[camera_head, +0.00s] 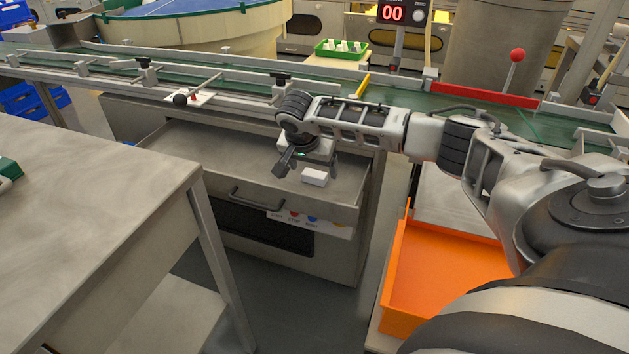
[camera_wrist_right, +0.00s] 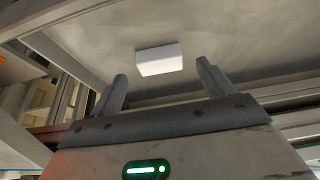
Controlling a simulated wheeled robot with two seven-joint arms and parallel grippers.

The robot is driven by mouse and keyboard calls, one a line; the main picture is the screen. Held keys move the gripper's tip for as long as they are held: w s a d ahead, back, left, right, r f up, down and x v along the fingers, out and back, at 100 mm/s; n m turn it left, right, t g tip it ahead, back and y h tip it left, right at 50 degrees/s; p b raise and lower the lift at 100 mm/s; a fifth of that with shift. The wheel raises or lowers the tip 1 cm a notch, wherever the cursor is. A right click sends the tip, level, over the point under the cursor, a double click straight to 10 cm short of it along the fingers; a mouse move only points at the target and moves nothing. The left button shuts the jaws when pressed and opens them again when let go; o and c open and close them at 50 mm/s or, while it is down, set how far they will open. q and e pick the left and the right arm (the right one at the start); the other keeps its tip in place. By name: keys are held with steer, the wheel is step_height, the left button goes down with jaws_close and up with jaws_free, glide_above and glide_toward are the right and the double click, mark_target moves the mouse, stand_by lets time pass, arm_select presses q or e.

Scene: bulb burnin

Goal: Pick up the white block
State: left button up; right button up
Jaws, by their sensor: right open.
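The white block (camera_head: 315,177) lies in the open grey drawer (camera_head: 225,158), near its front right part. It also shows in the right wrist view (camera_wrist_right: 159,59), beyond the fingertips and between them. My right gripper (camera_head: 308,168) is above the drawer, just behind and beside the block in the head view. Its two fingers (camera_wrist_right: 161,80) are spread apart with nothing between them, and they do not touch the block. My left gripper is in neither view.
A conveyor (camera_head: 240,85) with metal rails runs behind the drawer. An orange bin (camera_head: 440,270) stands to the right, below my right arm. A grey table (camera_head: 90,190) is at the left. A green tray (camera_head: 340,52) and a red-knobbed lever (camera_head: 517,56) are farther back.

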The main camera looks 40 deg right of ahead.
steer(key=shift+x, duration=0.85)
steer(key=shift+f, duration=0.25)
steer(key=shift+w+d, duration=0.1)
steer(key=c, duration=1)
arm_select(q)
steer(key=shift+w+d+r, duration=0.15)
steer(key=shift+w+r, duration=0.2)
arm_select(e)
steer(key=shift+c, duration=0.4)
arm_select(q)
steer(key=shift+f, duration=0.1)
